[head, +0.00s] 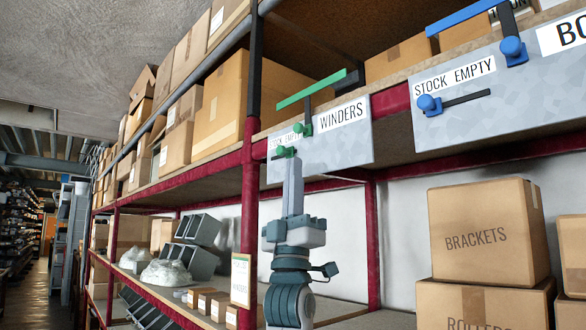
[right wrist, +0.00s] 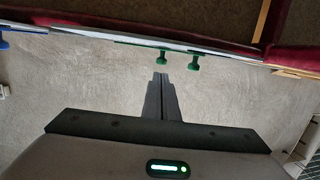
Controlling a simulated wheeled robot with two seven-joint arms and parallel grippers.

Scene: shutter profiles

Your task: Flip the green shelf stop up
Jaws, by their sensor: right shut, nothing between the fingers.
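The green shelf stop (head: 311,90) is a long green bar in the head view. It stands above the grey WINDERS panel (head: 343,148) on a dark upright arm, over a green knob (head: 303,128). A second green knob (head: 285,152) sits lower left, by the STOCK EMPTY label. In the right wrist view two green knobs show, one straight ahead (right wrist: 163,58) and one to its right (right wrist: 194,62). My right gripper (head: 292,161) points up just below the lower-left knob, its fingers shut and empty; whether it touches is unclear. My left gripper is out of view.
A blue stop (head: 468,17) and a blue knob with a dark lever (head: 428,103) are on the panel at right. A red post (head: 249,190) stands left of my right arm. Cartons (head: 486,232) fill the lower right; boxes line the upper shelf.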

